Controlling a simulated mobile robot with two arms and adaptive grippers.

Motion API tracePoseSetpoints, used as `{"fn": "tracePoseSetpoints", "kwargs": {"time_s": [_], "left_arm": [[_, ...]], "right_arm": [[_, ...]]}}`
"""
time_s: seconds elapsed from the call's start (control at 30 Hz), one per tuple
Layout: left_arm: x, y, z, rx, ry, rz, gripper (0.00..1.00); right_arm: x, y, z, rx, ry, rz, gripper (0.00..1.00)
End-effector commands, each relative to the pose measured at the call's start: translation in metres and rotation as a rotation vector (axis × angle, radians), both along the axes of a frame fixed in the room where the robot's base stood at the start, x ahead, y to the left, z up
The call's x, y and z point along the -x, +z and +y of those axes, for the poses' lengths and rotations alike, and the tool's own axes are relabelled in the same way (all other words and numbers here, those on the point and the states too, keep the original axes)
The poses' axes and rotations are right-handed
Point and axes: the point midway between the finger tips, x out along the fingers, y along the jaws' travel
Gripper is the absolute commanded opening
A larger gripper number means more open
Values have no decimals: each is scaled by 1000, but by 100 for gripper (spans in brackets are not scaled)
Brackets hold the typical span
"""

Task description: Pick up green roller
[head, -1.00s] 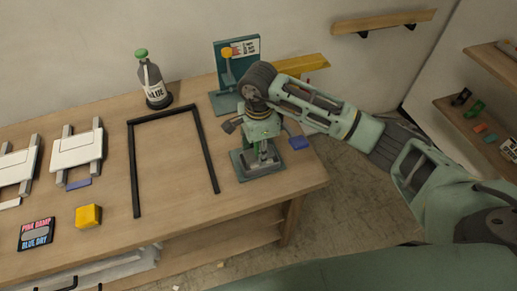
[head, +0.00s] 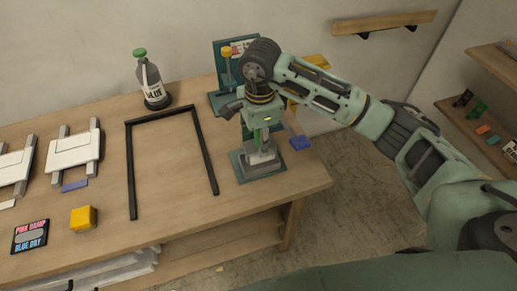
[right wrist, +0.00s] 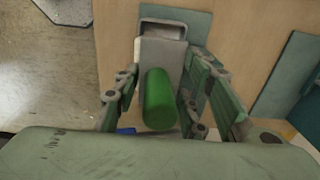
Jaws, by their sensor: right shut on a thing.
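The green roller (right wrist: 159,98) is a green cylinder between the two fingers of my right gripper (right wrist: 163,105) in the right wrist view. In the head view my right gripper (head: 262,128) points down and is shut on the roller, of which a green strip (head: 257,137) shows. A grey metal holder (right wrist: 162,45) on a dark green base (head: 236,168) stands directly under the gripper. I cannot tell whether the roller still touches the holder. My left gripper is not in view.
A bottle with a green cap (head: 149,80), a black frame (head: 130,170), a yellow block (head: 83,218) and a pink and blue card (head: 30,236) are on the wooden table (head: 180,240). A blue piece (head: 300,143) lies beside the base. A teal stand (head: 218,100) is behind my gripper.

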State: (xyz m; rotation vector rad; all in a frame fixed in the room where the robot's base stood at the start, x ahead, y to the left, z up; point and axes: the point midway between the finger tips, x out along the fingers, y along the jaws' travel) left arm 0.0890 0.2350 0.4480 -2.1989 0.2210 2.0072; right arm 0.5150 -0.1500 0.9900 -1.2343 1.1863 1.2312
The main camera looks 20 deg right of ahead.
Motion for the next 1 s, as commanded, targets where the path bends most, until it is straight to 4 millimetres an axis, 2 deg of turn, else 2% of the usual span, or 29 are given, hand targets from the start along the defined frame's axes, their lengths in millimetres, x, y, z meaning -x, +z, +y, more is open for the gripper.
{"fn": "tracePoseSetpoints", "kwargs": {"time_s": [0.07,0.3,0.5,0.7,1.0], "left_arm": [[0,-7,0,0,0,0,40],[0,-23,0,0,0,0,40],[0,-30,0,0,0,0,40],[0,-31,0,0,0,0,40],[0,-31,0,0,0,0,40]], "right_arm": [[16,3,-5,4,3,4,2],[62,32,-17,5,3,2,2],[91,52,-24,5,2,1,2],[106,62,-27,4,0,5,2],[109,63,-27,3,0,7,2]]}}
